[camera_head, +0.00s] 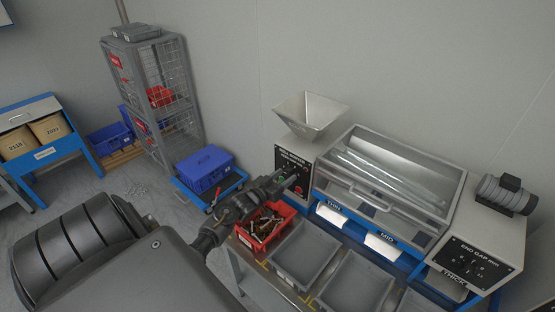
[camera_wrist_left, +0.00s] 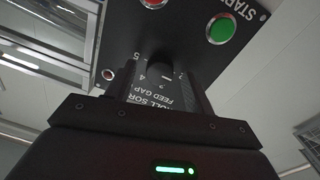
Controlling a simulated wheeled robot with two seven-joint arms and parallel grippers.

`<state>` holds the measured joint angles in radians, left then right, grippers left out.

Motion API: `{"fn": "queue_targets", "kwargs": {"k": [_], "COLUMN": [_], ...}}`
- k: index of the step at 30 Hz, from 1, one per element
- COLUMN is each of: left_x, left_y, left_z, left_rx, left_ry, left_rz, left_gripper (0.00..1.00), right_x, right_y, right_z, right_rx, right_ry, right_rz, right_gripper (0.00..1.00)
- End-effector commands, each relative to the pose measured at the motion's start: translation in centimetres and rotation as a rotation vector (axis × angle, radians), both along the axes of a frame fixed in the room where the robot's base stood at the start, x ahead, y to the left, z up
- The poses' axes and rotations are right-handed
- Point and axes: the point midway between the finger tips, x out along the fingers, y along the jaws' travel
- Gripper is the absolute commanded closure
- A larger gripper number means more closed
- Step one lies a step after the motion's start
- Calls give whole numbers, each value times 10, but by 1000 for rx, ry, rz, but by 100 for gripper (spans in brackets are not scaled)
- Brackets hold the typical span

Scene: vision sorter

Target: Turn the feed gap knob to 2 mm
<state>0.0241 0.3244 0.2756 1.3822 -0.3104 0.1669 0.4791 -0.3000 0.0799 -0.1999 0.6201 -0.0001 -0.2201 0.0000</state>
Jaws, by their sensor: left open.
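The feed gap knob (camera_wrist_left: 160,63) is a dark round knob on the black control panel (camera_wrist_left: 185,22). White numbers around it, including 5, 4 and 2, appear upside down in the left wrist view. I cannot clearly read its setting. My left gripper (camera_wrist_left: 159,80) is open, with one finger on each side of the knob; contact is not clear. In the head view my left gripper (camera_head: 289,184) is at the lower part of the panel (camera_head: 292,162) below the hopper, and the arm hides the knob. My right gripper is not in view.
A green button (camera_wrist_left: 221,29) and a red button (camera_wrist_left: 153,2) sit near the knob. A red bin (camera_head: 277,238) of mixed parts is below the gripper, beside grey trays (camera_head: 303,252). The clear-covered sorter (camera_head: 385,185) and END GAP box (camera_head: 477,262) stand to the right.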

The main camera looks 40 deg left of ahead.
Motion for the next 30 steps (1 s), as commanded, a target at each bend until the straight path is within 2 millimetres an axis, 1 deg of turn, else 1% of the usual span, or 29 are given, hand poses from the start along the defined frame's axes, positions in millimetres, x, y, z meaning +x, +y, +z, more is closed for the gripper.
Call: {"fn": "queue_targets", "kwargs": {"k": [1, 9, 12, 15, 21, 30], "left_x": [-8, -61, -78, -90, -101, -101], "left_y": [0, 1, 1, 2, 2, 2], "left_z": [-3, -5, -3, -3, -1, -1], "left_rx": [1, 2, 1, 1, -1, -1], "left_ry": [3, 3, 3, 3, 2, 1], "left_rz": [0, -1, -2, -1, 0, 0], "left_gripper": [47, 47, 47, 47, 47, 47], "right_x": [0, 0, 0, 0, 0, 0], "right_y": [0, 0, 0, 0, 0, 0], "right_z": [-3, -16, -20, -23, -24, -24], "right_rx": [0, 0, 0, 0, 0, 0], "right_ry": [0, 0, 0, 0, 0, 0], "right_rz": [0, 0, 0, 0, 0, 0], "right_gripper": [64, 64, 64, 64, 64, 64]}}
